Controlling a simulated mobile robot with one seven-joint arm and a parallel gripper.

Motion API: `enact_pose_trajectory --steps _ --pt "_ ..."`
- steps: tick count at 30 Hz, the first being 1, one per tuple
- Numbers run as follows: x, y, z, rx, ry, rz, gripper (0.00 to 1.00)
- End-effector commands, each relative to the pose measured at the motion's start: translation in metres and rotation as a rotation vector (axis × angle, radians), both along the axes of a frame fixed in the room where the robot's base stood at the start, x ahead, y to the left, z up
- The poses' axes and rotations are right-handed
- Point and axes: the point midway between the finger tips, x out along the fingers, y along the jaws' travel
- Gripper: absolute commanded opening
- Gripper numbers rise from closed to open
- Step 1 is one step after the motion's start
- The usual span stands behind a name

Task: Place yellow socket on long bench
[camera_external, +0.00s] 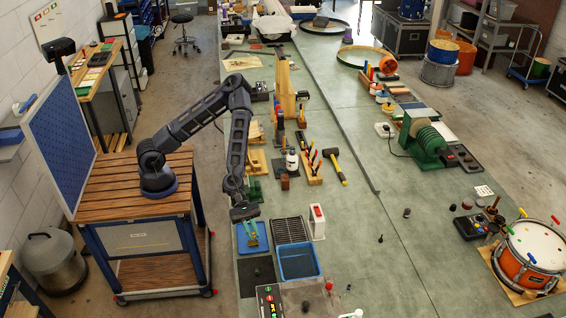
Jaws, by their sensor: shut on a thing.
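My gripper (249,219) points down at the left edge of the long bench (345,215), just above a blue tray (262,246). It is shut on a small yellowish thing (252,232), which looks like the yellow socket but is too small and partly hidden to make out well. I cannot tell whether that thing touches the tray. The long green-grey bench runs from the front of the view to the back.
A blue bin (298,262), a dark rack (289,230) and a white box (317,222) stand just right of my gripper. A mallet (337,167), a green machine (422,140) and an orange drum (533,256) are farther off. The bench middle is fairly clear.

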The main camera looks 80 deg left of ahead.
Motion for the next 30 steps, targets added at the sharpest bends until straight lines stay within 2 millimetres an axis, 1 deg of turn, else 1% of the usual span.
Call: enact_pose_trajectory --steps 3,10,12,14,17,20,21,23,24,26,30 --pt "0.0 0.0 0.006 0.0 0.0 0.001 0.0" --pt "0.001 0.0 0.008 0.0 0.0 0.002 0.0" --pt "0.006 0.003 0.007 0.0 0.0 0.012 0.0" --pt "0.014 0.007 0.007 0.0 0.001 0.031 0.0" --pt "0.041 0.022 0.004 0.0 0.003 0.087 0.0" --pt "0.077 0.045 0.0 0.002 0.006 0.166 0.0" --pt "0.093 0.056 -0.001 0.001 0.006 0.203 0.0" --pt "0.116 0.073 -0.004 0.001 0.008 0.256 0.0" --pt "0.131 0.085 -0.005 0.001 0.009 0.293 0.0" --pt "0.153 0.104 -0.008 0.001 0.011 0.345 0.0" --pt "0.201 0.151 -0.014 0.001 0.013 0.467 0.0"
